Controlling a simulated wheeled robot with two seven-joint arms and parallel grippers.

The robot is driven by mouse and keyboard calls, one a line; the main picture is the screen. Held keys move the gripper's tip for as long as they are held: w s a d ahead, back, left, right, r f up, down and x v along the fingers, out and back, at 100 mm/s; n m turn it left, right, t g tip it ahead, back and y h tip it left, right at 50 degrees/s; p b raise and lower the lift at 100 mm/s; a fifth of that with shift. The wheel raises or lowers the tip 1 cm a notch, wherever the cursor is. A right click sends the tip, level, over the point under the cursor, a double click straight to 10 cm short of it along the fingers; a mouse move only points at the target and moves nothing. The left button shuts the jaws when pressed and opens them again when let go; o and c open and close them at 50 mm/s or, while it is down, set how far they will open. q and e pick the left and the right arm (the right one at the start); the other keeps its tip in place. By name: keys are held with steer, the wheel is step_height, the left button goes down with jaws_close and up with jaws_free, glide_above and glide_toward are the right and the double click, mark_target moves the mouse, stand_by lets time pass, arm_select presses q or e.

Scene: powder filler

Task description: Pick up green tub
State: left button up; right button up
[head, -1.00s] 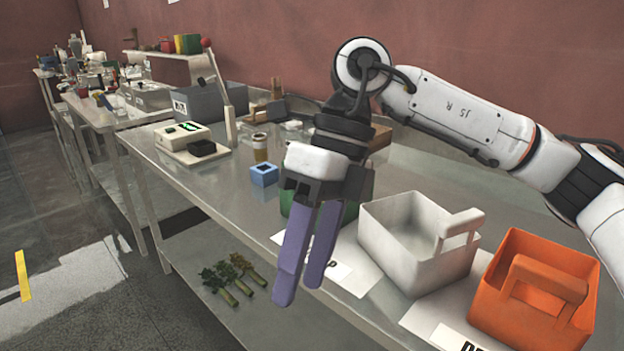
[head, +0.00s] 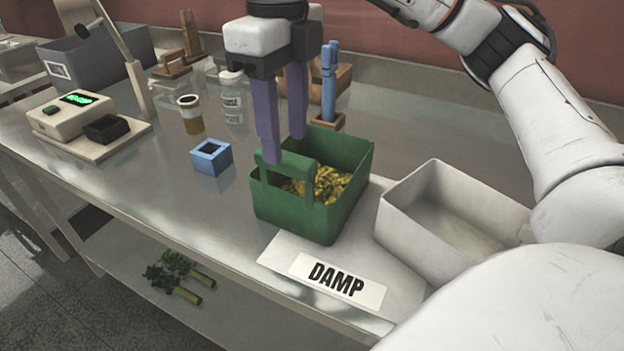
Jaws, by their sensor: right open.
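The green tub (head: 325,225) stands upright on a pale mat on the steel bench, behind a label reading DAMP. It has a raised green handle on its left front side and holds yellow pieces. My right gripper (head: 283,145) points down from above with its two purple fingers apart. The fingertips are at the tub's handle, one in front and one behind it as seen here. I cannot tell whether they touch it. My left gripper is not in view.
A white tub (head: 450,215) stands close to the right of the green tub. A blue block (head: 211,157), an amber-and-white jar (head: 191,115) and a scale (head: 72,112) are to the left. A wooden holder with blue tools (head: 329,85) stands behind. Leafy stalks (head: 178,275) lie on the lower shelf.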

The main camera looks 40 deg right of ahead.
mark_target(285, 155)
steer(key=f, duration=0.5)
steer(key=shift+w+f, duration=0.2)
steer(key=shift+f, duration=0.1)
jaws_close()
